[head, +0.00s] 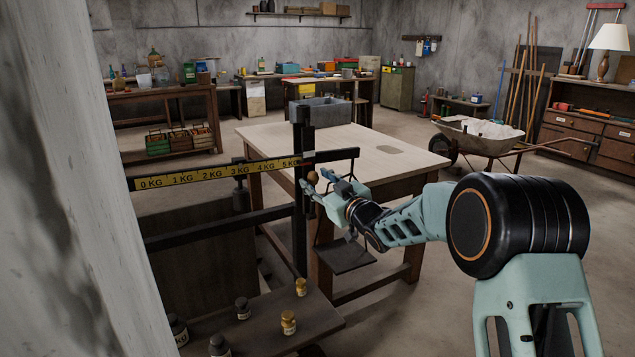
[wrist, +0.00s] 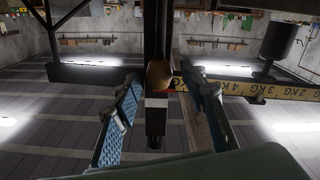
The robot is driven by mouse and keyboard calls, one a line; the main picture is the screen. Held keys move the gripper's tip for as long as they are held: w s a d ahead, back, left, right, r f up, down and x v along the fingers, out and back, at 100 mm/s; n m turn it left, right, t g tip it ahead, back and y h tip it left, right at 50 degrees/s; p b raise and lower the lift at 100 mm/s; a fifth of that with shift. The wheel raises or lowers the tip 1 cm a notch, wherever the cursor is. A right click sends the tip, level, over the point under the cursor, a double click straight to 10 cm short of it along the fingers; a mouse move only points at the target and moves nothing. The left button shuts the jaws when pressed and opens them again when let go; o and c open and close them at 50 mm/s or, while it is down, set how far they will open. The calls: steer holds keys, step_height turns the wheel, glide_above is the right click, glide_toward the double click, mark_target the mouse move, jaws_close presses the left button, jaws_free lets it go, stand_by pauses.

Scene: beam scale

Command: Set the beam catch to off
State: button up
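The beam scale has a dark upright post (head: 301,235) and a beam with a yellow kilogram strip (head: 215,173). The strip shows upside down in the wrist view (wrist: 285,108). A round brown knob (head: 312,178) sits at the post, likely the beam catch; its setting cannot be read. My gripper (head: 318,186) is at the knob. In the wrist view the knob (wrist: 160,74) lies between the two spread fingers of my gripper (wrist: 157,78). The right finger is very close to it; I cannot tell whether it touches.
A dark sliding weight (head: 240,192) hangs under the beam. A hanging pan (head: 345,257) is below my gripper. Small weights (head: 288,322) stand on a low shelf in front. A wooden table (head: 340,140) is behind. A pale wall (head: 60,200) blocks the left.

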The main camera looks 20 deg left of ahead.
jaws_close()
stand_by(0.3)
